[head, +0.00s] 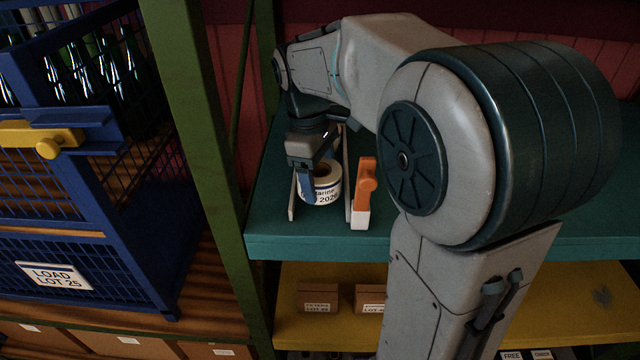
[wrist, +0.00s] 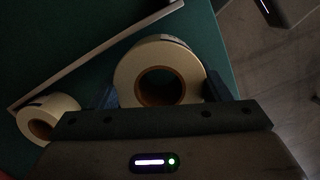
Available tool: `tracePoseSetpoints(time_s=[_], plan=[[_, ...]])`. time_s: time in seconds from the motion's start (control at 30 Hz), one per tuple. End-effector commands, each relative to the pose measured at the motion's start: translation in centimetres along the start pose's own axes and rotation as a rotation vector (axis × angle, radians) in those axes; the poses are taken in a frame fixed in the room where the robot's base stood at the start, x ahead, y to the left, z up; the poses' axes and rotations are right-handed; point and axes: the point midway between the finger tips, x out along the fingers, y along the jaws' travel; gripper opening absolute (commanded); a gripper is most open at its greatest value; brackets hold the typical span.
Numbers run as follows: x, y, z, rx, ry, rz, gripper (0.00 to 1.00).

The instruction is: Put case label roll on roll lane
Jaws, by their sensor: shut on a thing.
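The case label roll (head: 322,193), white with printed text and a brown core, sits between my gripper's (head: 318,178) fingers, which are shut on it. In the wrist view the same roll (wrist: 128,75) shows with its round hole facing the camera, a blue finger on each side. The roll lane shows in the head view as two thin pale rails, a left rail (head: 292,198) and a right rail (head: 348,190), on a teal shelf (head: 275,240). The held roll appears between them. I cannot tell whether its underside touches the shelf.
A second, smaller-looking roll (wrist: 38,125) lies at the left in the wrist view, near the end of a rail (wrist: 95,55). An orange and white block (head: 364,190) stands beside the right rail. A green post (head: 200,130) and blue bottle crate (head: 150,215) stand left.

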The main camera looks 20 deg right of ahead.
Motion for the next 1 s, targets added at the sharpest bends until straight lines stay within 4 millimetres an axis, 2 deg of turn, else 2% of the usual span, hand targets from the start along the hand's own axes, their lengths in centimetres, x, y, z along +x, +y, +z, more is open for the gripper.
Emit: tracePoseSetpoints(time_s=[0.1, 0.2, 0.6, 0.63, 0.7, 1.0], plan=[[1.8, 0.0, -0.2, -0.001, -0.003, -0.002, 0.43], [2.8, 0.0, -0.3, -0.001, -0.002, -0.002, 0.43], [3.4, 0.0, -0.4, 0.0, -0.001, 0.0, 0.43], [3.4, 0.0, -0.4, 0.0, -0.001, 0.0, 0.76], [3.3, 0.0, -0.4, 0.0, -0.001, 0.0, 0.92], [3.1, 0.0, -0.4, 0.0, -0.001, 0.0, 0.92]])
